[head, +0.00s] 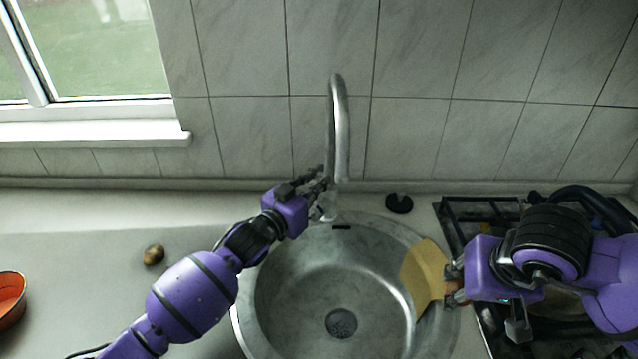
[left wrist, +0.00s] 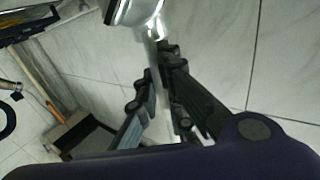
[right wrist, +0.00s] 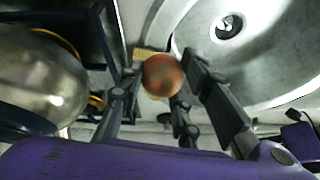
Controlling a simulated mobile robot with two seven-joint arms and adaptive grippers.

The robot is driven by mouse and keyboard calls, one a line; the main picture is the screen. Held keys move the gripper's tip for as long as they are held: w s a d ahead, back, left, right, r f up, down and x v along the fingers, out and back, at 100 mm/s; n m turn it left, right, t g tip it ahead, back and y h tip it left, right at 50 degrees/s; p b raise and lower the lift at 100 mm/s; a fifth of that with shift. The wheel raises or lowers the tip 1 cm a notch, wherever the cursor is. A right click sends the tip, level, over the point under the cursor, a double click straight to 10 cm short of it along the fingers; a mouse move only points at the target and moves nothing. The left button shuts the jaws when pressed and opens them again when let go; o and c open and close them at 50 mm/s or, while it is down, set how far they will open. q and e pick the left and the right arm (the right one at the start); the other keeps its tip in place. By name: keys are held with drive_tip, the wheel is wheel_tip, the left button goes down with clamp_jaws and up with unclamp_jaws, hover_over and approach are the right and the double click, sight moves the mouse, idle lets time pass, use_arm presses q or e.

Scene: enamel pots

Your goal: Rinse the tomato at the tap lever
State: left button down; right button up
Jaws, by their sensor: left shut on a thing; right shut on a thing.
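The tomato (right wrist: 162,76) is round and orange-red, between the fingers of my right gripper (right wrist: 160,90) in the right wrist view. My right gripper (head: 453,285) is shut on it at the right rim of the sink (head: 275,320); in the head view the tomato is mostly hidden. My left gripper (head: 322,186) is at the base of the chrome tap (head: 340,130). It is shut on the tap lever (left wrist: 157,65), a thin metal rod between its fingers in the left wrist view. No water stream is visible.
A black plug (head: 399,203) lies behind the sink. The stove (head: 470,208) is at right. A potato-like thing (head: 153,254) and an orange bowl (head: 10,300) are at left.

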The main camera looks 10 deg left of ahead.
use_arm(q)
drive_tip(key=shift+s+a+f+t+b, duration=0.1)
drive_tip(key=shift+s+f+t+b, duration=0.25)
drive_tip(key=shift+b, duration=0.2)
use_arm(e)
drive_tip(key=f, duration=0.2)
drive_tip(key=shift+s+f, duration=0.2)
drive_tip(key=shift+f, duration=0.15)
use_arm(q)
drive_tip(key=shift+s+a+r+t, duration=0.1)
drive_tip(key=shift+t, duration=0.15)
use_arm(e)
drive_tip(key=shift+f, duration=0.3)
use_arm(q)
drive_tip(key=shift+r, duration=0.2)
use_arm(e)
drive_tip(key=shift+r, duration=0.1)
use_arm(q)
drive_tip(key=c, duration=1.9)
unclamp_jaws()
drive_tip(key=shift+o, duration=0.2)
drive_tip(key=v, duration=1.2)
drive_tip(key=shift+a+f, duration=0.1)
drive_tip(key=shift+f, duration=0.05)
